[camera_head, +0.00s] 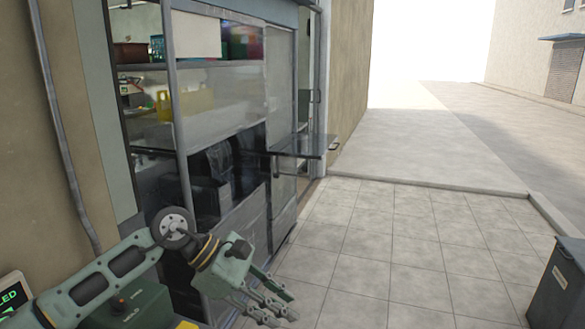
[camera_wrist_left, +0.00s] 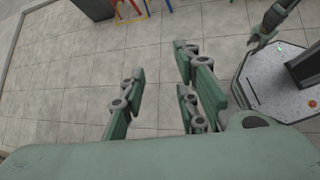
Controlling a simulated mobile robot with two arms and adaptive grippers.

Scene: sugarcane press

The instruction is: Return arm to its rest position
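My left arm comes in from the lower left in the head view, bent at a round joint. My left gripper (camera_head: 278,302) hangs at the end of it over the tiled ground, beside the front of the glazed kiosk. In the left wrist view its fingers stand apart with bare paving between them, so the gripper (camera_wrist_left: 160,88) is open and empty. At the upper right of that view, what looks like my right gripper (camera_wrist_left: 258,40) hangs beside my base. It is too small there to tell its opening.
The glazed kiosk (camera_head: 225,110) with stocked shelves stands close on the left. A small shelf (camera_head: 303,146) juts from its front. A dark bin (camera_head: 556,285) stands at the lower right. Tiled ground (camera_head: 400,250) between them is clear. Coloured stool legs (camera_wrist_left: 150,8) show in the left wrist view.

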